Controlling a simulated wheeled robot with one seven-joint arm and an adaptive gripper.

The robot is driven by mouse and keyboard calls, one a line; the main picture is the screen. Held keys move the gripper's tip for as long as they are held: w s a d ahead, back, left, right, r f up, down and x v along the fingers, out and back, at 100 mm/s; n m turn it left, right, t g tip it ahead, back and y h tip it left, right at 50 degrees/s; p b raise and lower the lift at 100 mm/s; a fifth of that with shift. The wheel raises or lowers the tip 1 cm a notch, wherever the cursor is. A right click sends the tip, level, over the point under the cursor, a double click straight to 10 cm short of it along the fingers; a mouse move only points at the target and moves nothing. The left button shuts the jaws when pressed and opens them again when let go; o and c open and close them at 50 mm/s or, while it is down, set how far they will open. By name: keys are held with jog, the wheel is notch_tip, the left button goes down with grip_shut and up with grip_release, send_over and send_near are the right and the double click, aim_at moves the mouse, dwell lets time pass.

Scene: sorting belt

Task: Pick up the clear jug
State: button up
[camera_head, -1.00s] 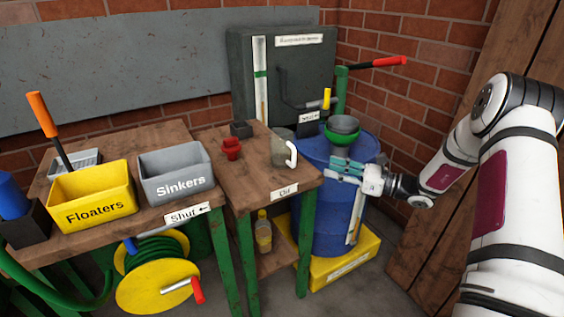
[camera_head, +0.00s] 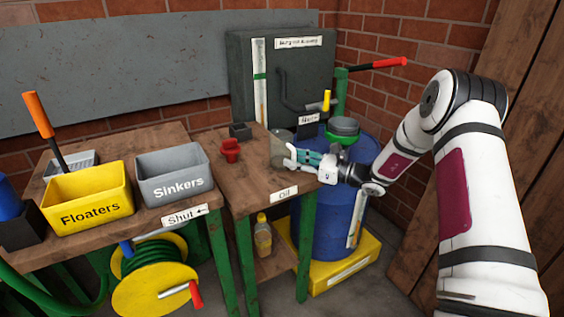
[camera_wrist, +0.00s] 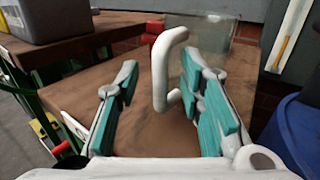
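The clear jug (camera_head: 279,149) stands upright near the right edge of the small wooden table. Its see-through body (camera_wrist: 203,32) and white handle (camera_wrist: 161,62) show in the wrist view. My gripper (camera_head: 294,157) is at the handle side of the jug, level with it. In the wrist view my gripper (camera_wrist: 162,88) is open, with its teal finger pads apart. The handle stands between the fingers, closer to the right pads, with a gap to the left one. In the head view my fingers hide most of the handle.
A red object (camera_head: 229,150) and a dark block (camera_head: 240,131) sit left of the jug. Yellow (camera_head: 92,195) and grey (camera_head: 173,174) bins are further left.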

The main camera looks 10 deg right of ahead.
aim_at(295, 149)
jog(key=shift+w+a, duration=0.25)
grip_shut()
jog(key=shift+r, duration=0.15)
jog(key=shift+s+r+p, duration=0.1)
jog(key=shift+r+p, duration=0.35)
jog(key=shift+r, duration=1.25)
jog(key=s+r+p, duration=0.1)
jog(key=s+p, duration=0.1)
jog(key=s, duration=1.3)
jog(key=shift+s+a+r, duration=0.15)
jog(key=shift+s+a, duration=0.15)
